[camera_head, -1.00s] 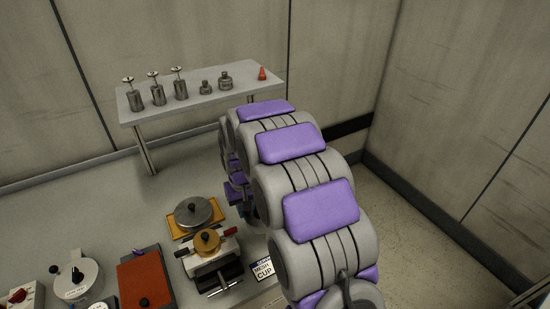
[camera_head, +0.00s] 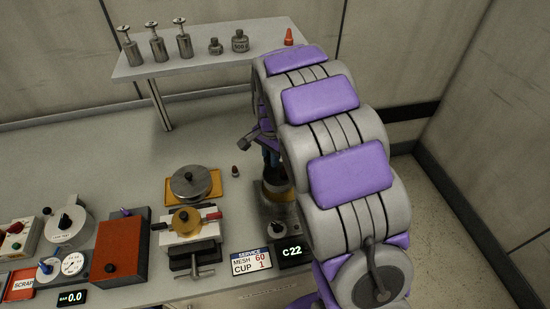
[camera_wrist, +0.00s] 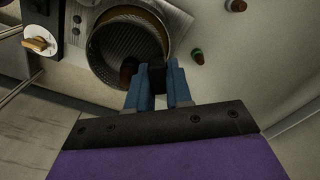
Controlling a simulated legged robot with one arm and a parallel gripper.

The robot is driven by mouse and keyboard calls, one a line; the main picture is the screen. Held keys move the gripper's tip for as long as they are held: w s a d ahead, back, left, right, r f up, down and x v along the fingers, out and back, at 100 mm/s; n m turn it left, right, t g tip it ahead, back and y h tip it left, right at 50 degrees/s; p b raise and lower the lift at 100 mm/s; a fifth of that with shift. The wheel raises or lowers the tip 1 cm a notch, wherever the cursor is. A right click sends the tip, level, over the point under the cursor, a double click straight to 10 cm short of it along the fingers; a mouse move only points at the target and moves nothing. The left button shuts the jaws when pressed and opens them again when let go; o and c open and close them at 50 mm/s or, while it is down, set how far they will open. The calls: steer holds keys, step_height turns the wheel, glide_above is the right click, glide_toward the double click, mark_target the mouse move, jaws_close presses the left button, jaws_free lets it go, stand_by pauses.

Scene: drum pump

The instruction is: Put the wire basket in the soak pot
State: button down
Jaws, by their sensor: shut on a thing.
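My gripper (camera_wrist: 158,82) has blue fingers closed on a small dark piece at the near rim of the wire basket (camera_wrist: 140,38). The basket is round with a mesh wall, and I look down into it in the wrist view. A brown knob-like piece (camera_wrist: 128,70) shows by its near edge. In the head view, the soak pot (camera_head: 277,205) is a dark round vessel with a tan band, below my blue fingers and partly hidden by my arm. The basket lines up with the pot, but I cannot tell how deep it sits.
A lidded pan (camera_head: 191,183) and a clamp device (camera_head: 190,224) are to the left. The shelf (camera_head: 210,57) holds several metal vessels.

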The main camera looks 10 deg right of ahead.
mark_target(275, 171)
steer(key=shift+a+f+m, duration=0.1)
steer(key=shift+a+m, duration=0.05)
steer(key=shift+m, duration=0.25)
steer(key=d, duration=0.1)
steer(key=d+f, duration=0.1)
steer(key=d, duration=0.1)
steer(key=shift+d+m+b, duration=0.1)
steer(key=shift+m+b, duration=0.2)
steer(key=shift+b, duration=0.1)
steer(key=shift+d+f, duration=0.15)
steer(key=shift+f, duration=0.2)
steer(key=shift+f+b, duration=0.35)
steer(key=shift+b, duration=0.1)
steer(key=shift+a+f+b, duration=0.2)
steer(key=shift+a+f, duration=0.1)
steer(key=shift+a, duration=0.25)
steer(key=shift+a+f+b, duration=0.15)
steer(key=shift+a+f, duration=0.1)
steer(key=shift+a, duration=0.75)
steer(key=shift+d, duration=1.3)
steer(key=shift+a, duration=1.5)
steer(key=shift+d+p, duration=0.35)
steer(key=shift+d, duration=0.3)
steer(key=shift+a, duration=0.5)
steer(key=shift+a+f, duration=0.15)
steer(key=shift+d+f, duration=0.45)
steer(key=shift+d, duration=0.2)
steer(key=shift+f, duration=0.2)
